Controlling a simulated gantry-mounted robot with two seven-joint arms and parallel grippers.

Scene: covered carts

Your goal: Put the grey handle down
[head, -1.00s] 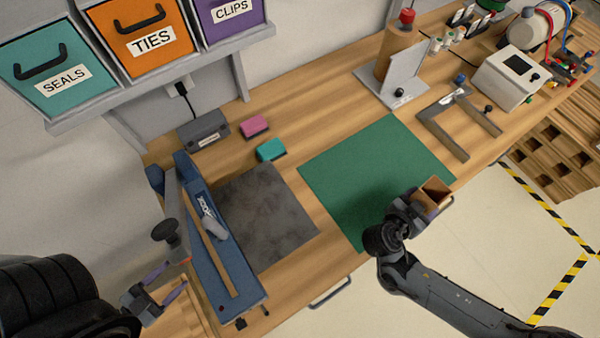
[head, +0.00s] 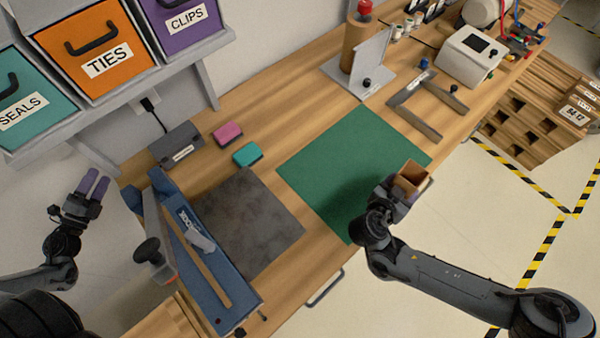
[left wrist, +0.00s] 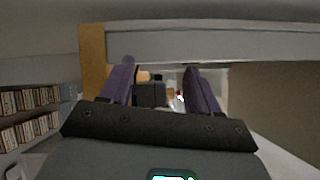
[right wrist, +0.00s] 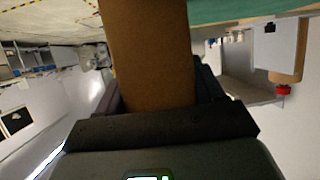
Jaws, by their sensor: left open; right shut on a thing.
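The long blue bench tool (head: 222,287) stands at the table's left end. A grey handle bar (head: 156,225) with a black knob (head: 148,250) runs along its left side; from this angle I cannot tell whether it is raised or down. A small light-grey piece (head: 200,238) sits on top of the tool. My left gripper (head: 95,182), with purple fingers, is open and empty, off the table's left end and apart from the handle. The left wrist view shows nothing between its fingers. My right gripper (head: 397,190) is shut on a brown open-ended box (head: 412,175), which also fills the right wrist view (right wrist: 150,60).
A dark grey mat (head: 250,222) and a green mat (head: 345,155) lie bare on the table. Pink (head: 228,132) and teal (head: 246,155) blocks sit behind the grey mat. Labelled bins, such as the orange one (head: 105,55), hang on a shelf above the left end.

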